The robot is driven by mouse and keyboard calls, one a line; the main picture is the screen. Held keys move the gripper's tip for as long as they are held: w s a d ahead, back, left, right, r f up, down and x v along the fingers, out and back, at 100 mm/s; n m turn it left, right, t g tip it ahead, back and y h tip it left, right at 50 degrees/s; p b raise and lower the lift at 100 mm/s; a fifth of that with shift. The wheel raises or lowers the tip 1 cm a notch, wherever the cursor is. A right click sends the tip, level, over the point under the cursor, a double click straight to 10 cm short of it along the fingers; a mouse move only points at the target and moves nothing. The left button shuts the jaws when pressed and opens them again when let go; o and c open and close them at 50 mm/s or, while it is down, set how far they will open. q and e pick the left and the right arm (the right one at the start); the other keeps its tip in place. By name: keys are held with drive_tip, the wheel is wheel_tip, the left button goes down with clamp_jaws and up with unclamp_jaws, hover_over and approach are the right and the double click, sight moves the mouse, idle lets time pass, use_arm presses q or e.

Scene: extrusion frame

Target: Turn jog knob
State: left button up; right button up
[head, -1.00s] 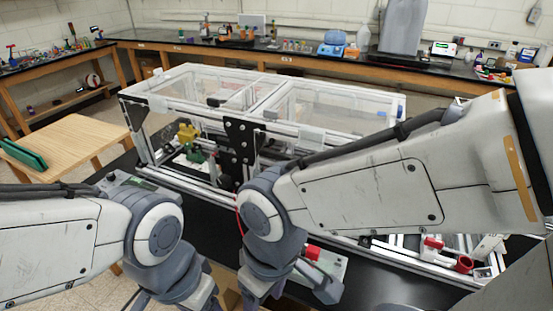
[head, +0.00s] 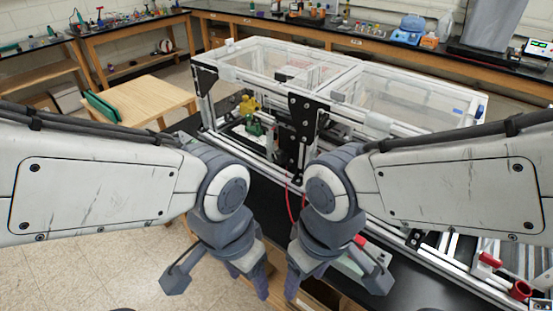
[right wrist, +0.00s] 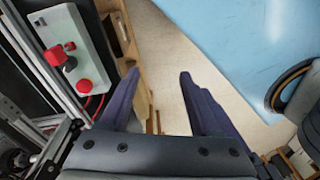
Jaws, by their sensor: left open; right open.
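A grey control box (right wrist: 78,50) lies at the upper left of the right wrist view. It carries a red knob with a dark base (right wrist: 58,57), a small red part beside it and a round red button (right wrist: 84,86). I cannot tell for sure which is the jog knob. In the head view the box (head: 372,262) is partly hidden by my right wrist. My right gripper (right wrist: 159,74) is open and empty, to the right of the box and apart from it; it also shows in the head view (head: 302,276). My left gripper (head: 249,278) is open, left of it, with nothing visible in it.
A white extrusion frame (head: 340,75) with clear panels stands on the black table (head: 390,222), holding yellow and green parts (head: 250,115). A wooden table (head: 150,98) stands at the left, above open floor.

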drive_tip(key=m+t+h+b, duration=1.2)
drive_tip(key=t+b, duration=0.2)
drive_tip(key=b, duration=1.9)
approach(277, 159)
drive_tip(key=w, duration=0.1)
drive_tip(key=x, duration=1)
drive_tip(key=shift+d, duration=0.35)
